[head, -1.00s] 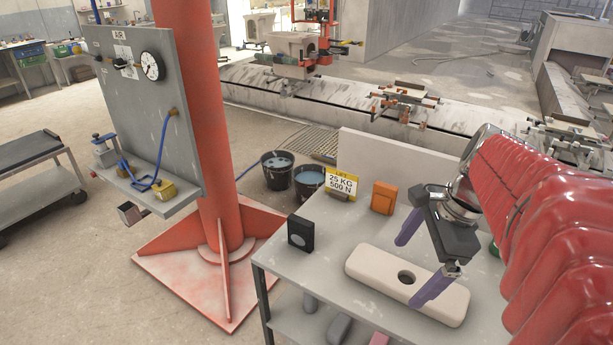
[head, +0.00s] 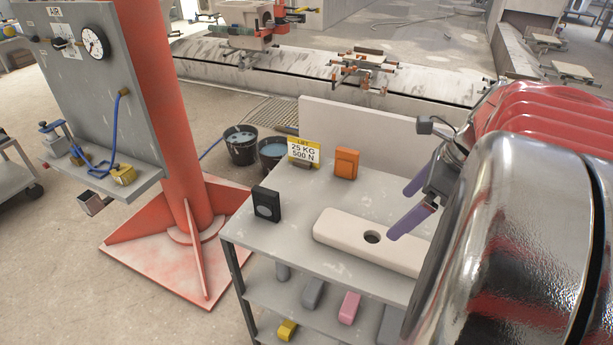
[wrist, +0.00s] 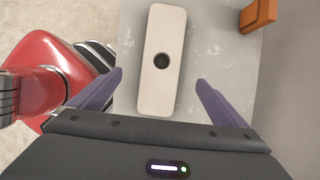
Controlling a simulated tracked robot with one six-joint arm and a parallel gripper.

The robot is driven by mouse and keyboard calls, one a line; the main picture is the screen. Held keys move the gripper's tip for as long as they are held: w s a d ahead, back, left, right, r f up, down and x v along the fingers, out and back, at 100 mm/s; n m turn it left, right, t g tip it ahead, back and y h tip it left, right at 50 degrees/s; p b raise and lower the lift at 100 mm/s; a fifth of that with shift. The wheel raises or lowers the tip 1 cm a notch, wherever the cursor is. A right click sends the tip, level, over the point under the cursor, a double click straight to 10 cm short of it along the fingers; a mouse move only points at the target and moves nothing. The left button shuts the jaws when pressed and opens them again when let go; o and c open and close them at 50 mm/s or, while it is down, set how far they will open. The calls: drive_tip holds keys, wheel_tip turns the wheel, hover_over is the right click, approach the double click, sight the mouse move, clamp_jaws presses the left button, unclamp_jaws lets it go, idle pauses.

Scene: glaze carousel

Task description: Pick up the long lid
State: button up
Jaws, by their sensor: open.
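The long lid (head: 343,234) is a pale cream slab with rounded ends and a dark round hole in its middle. It lies flat on the grey bench top (head: 290,226). In the wrist view the lid (wrist: 160,85) runs lengthwise away from me, between the lines of the two purple fingers. My gripper (head: 413,204) is open and empty above the lid, and its fingers do not touch it. The gripper also shows at the bottom of the wrist view (wrist: 158,95). In the head view my arm hides the lid's right end.
An orange block (head: 346,163), a black box (head: 266,204) and a yellow weight sign (head: 303,152) stand on the bench. A low wall (head: 358,137) edges its back. Small items lie on the shelf below. A red column (head: 172,110) stands left.

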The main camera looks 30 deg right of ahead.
approach(369, 240)
drive_tip(key=shift+a+f, duration=0.35)
drive_tip(key=shift+f, duration=0.25)
drive_tip(key=shift+w, duration=0.1)
drive_tip(key=shift+x, duration=2.6)
drive_tip(key=shift+d, duration=0.15)
drive_tip(key=c, duration=1.8)
wheel_tip(369, 240, up, 10)
